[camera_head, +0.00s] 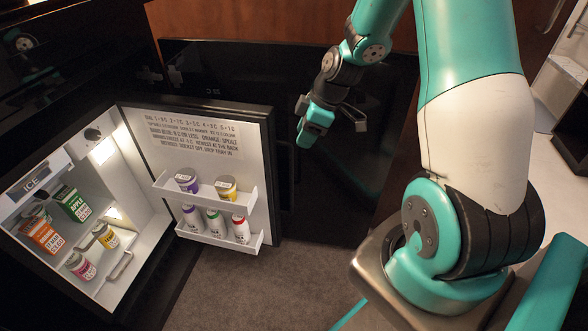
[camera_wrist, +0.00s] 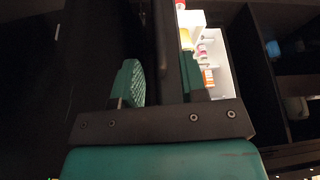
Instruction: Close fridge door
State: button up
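The fridge door (camera_head: 262,140) stands wide open to the right of the lit fridge interior (camera_head: 130,200). Its white inner face has printed text and two shelves holding several small bottles and jars. My gripper (camera_head: 314,128) is just right of the door's free edge, near its upper part. In the wrist view my gripper (camera_wrist: 160,82) is open, its two teal fingers apart. A dark upright bar (camera_wrist: 163,40), perhaps the door's edge or handle, shows between the fingers. The door shelves show beyond the right finger. I cannot tell whether a finger touches the door.
Inside the fridge stand an orange carton (camera_head: 42,235), a green carton (camera_head: 73,204) and small cans. Dark glossy cabinet panels (camera_head: 350,80) lie behind the door and my gripper. Brown carpet (camera_head: 250,290) is clear in front. A grey shelf unit (camera_head: 565,70) is at the far right.

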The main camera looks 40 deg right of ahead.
jog(key=b+x, duration=0.2)
jog(key=x, duration=0.5)
jog(key=shift+f, duration=0.15)
grip_shut()
